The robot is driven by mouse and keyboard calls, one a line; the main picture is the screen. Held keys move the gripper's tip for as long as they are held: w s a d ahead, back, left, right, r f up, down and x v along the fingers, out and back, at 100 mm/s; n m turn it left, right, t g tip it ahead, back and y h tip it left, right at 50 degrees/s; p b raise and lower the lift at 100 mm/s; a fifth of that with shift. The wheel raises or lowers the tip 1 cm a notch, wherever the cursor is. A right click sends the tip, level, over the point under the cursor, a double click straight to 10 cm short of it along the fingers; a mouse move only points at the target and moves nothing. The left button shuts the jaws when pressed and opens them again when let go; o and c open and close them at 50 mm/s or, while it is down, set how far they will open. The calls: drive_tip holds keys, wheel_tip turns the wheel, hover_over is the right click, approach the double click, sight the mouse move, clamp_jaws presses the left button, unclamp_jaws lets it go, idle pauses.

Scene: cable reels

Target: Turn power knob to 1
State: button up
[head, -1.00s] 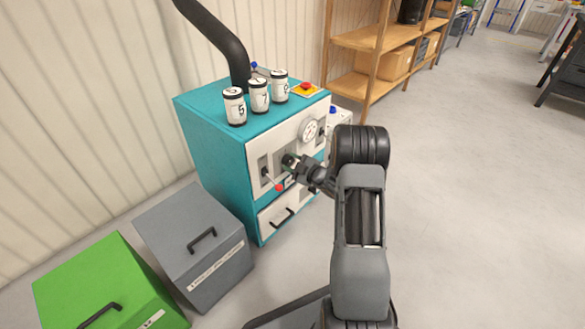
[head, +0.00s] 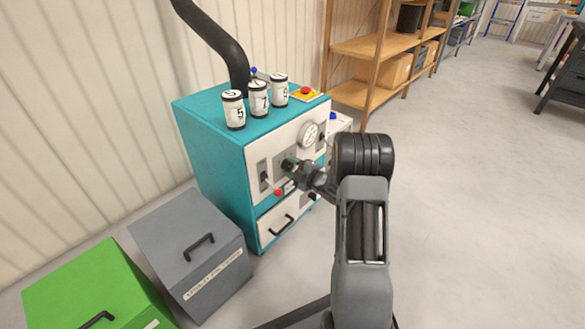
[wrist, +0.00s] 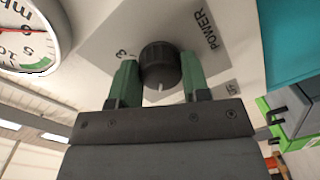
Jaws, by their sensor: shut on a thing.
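The power knob (wrist: 160,62) is round and black, on a grey plate marked POWER in the wrist view. A "3" shows left of it and a partly hidden "OFF" to its lower right. The knob's white line points down in that view, toward my gripper's palm; any mark there is hidden. My gripper (wrist: 157,80) has its green fingers on both sides of the knob, shut on it. In the head view my gripper (head: 292,164) is at the front panel of the teal machine (head: 212,150), and it largely hides the knob.
A red-tipped lever (head: 277,192) is just left of my gripper, and a gauge (head: 308,134) is above it. Below is a drawer (head: 285,222). Numbered cans (head: 258,100) stand on top. Grey (head: 190,250) and green (head: 95,285) bins are at lower left. Floor at right is clear.

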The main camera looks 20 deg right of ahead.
drive_tip(key=o, duration=0.9)
drive_tip(key=p+v, duration=0.4)
drive_tip(key=v, duration=0.9)
drive_tip(key=shift+s+d+f, duration=0.1)
drive_tip(key=shift+s+d, duration=0.05)
drive_tip(key=shift+s, duration=0.15)
